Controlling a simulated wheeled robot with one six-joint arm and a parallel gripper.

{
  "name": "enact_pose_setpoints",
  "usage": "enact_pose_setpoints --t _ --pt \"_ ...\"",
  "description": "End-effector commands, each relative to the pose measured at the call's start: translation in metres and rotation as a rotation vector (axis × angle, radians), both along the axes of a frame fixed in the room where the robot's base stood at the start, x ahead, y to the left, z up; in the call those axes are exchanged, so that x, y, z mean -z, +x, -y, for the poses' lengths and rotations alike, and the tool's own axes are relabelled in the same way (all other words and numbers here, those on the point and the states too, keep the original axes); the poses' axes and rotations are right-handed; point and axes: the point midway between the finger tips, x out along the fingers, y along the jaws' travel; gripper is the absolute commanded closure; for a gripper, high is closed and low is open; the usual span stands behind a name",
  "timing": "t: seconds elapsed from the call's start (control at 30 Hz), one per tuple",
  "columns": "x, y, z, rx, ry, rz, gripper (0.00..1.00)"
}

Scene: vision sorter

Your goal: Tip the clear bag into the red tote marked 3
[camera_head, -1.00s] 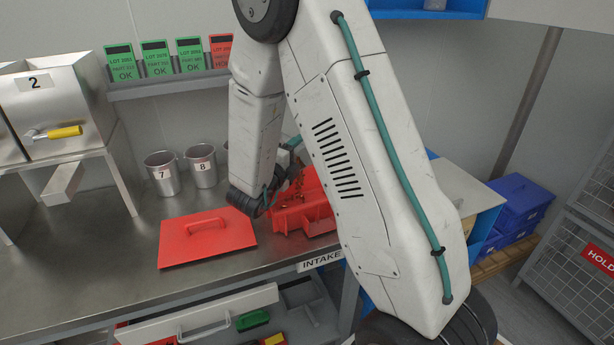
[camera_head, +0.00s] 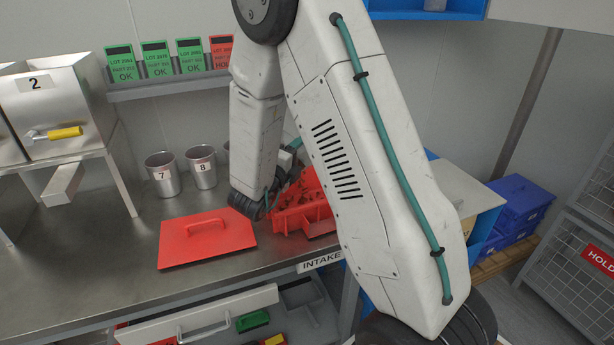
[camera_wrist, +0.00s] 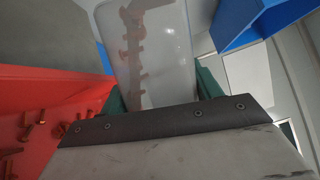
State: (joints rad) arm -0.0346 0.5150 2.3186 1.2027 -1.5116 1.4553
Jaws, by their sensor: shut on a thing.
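The clear bag (camera_wrist: 165,50) hangs in my gripper (camera_wrist: 162,98) in the wrist view. Its teal fingers are shut on the bag, and several copper-coloured parts show inside it along its left side. The red tote (camera_wrist: 50,85) is at the left of the wrist view, beside and below the gripper, with several loose copper-coloured parts lying in it. In the head view the red tote (camera_head: 305,218) stands on the bench, partly hidden behind my arm. The gripper is mostly hidden there above the tote, and I cannot make out the bag. No number 3 is readable.
A red lid (camera_head: 205,240) lies flat on the bench left of the tote. Metal cups marked 7 (camera_head: 162,175) and 8 (camera_head: 201,167) stand behind it. A metal hopper marked 2 (camera_head: 60,110) is at the left. Blue bins (camera_head: 520,200) stand at the right.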

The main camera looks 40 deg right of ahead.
Motion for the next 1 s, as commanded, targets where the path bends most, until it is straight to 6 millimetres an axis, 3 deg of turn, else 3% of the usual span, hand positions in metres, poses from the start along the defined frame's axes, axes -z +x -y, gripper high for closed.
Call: enact_pose_setpoints --t 1.0 --pt "-0.0024 -0.0053 0.0005 0.0 0.012 0.111 0.68"
